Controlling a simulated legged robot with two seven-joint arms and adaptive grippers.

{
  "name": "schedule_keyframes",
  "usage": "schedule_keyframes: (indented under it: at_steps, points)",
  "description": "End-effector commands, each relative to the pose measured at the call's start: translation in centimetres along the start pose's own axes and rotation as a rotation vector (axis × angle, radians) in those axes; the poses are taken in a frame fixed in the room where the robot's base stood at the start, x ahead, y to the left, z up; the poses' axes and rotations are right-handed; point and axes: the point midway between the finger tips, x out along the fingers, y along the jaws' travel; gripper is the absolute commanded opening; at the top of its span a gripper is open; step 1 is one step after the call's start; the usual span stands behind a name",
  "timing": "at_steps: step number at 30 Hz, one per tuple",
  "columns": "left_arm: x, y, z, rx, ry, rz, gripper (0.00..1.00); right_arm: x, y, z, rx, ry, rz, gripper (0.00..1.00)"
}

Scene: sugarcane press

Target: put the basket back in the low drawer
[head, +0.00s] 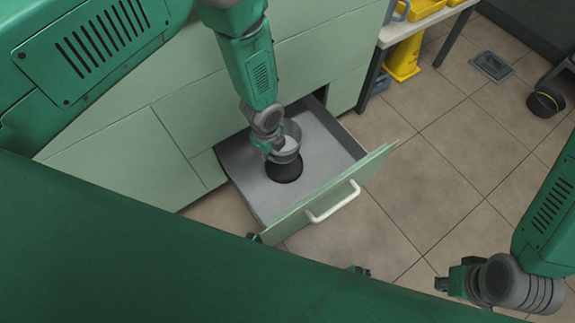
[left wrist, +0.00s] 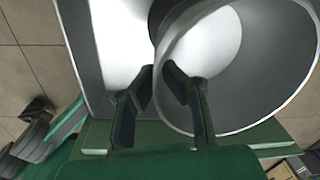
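The low drawer (head: 323,133) is pulled open, with a grey inside and a green front (head: 330,200) with a white handle (head: 333,202). The basket (head: 291,142), round and grey with a pale inside, is over the drawer. My left gripper (head: 268,146) holds its rim on the left side. In the left wrist view, the fingers of my left gripper (left wrist: 160,75) straddle the wall of the basket (left wrist: 265,75). A dark round shape (head: 284,170) shows below it; I cannot tell if it is shadow or an object. My right gripper (head: 456,282) is far right, away from the drawer, its fingers unclear.
Green cabinet fronts (head: 130,160) stand left of and behind the drawer. A table (head: 425,28) with yellow trays is at the top right, with a yellow object (head: 404,60) beneath. A black bucket (head: 546,102) stands farther right. The tiled floor (head: 440,150) right of the drawer is clear.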

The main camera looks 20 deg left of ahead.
Motion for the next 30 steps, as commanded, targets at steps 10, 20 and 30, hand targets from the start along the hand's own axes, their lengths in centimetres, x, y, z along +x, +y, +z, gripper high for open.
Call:
schedule_keyframes:
  at_steps: [10, 20, 30]
  points:
    - [5.7, 0.5, -0.1, 0.063, 0.009, -0.004, 0.00, 2.7, 0.0, 0.1, 0.001, 0.000, 0.000, 0.00]
    - [9.8, 0.7, -0.2, 0.061, 0.006, -0.003, 0.00, 4.6, 0.0, 0.2, 0.000, 0.000, 0.000, 0.00]
    - [11.6, 0.8, -0.1, 0.060, 0.006, -0.004, 0.00, 5.4, 0.0, 0.3, 0.000, 0.000, 0.000, 0.00]
